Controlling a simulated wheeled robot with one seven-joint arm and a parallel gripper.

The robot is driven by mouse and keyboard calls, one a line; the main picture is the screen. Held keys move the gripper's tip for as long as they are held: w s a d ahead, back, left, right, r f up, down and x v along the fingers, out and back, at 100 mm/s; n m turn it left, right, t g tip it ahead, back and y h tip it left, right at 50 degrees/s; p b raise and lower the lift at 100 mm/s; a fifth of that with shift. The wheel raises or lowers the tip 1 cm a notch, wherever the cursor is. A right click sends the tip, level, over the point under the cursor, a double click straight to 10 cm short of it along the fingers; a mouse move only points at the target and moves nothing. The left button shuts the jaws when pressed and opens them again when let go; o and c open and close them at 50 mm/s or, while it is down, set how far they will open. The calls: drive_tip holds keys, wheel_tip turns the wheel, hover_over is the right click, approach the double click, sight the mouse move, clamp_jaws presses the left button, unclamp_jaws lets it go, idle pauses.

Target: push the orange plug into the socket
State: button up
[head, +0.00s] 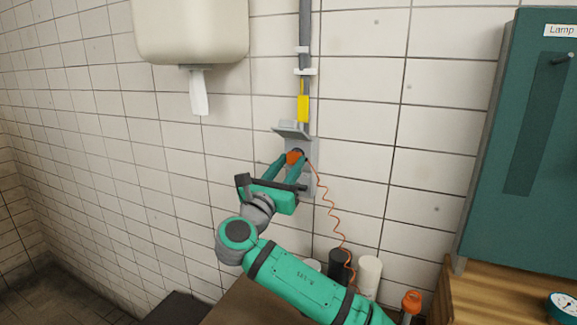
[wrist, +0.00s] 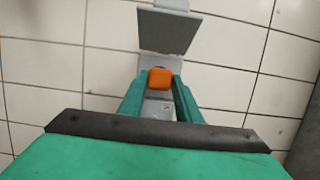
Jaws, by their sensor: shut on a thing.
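The orange plug (head: 293,157) is held between the two green fingers of my gripper (head: 296,163), right at the wall socket. The plug also shows in the wrist view (wrist: 160,79), between the fingertips of my gripper (wrist: 160,88). The grey socket (head: 309,182) is fixed to the tiled wall, with its flap lid (head: 292,130) raised above the plug. In the wrist view the lid (wrist: 168,33) stands open just above the plug. The plug's front and the socket opening are hidden, so I cannot tell how deep the plug sits.
A coiled orange cord (head: 335,215) hangs from the socket area. A grey conduit with a yellow tag (head: 303,108) runs up the wall. A paper dispenser (head: 191,30) is at upper left, a teal cabinet (head: 525,130) at right. White and dark cylinders (head: 369,275) stand below.

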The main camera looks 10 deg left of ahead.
drive_tip(key=shift+w, duration=0.25)
drive_tip(key=o, duration=1.1)
drive_tip(key=shift+c, duration=0.2)
drive_tip(key=v, duration=1.1)
drive_tip(key=shift+w, duration=0.1)
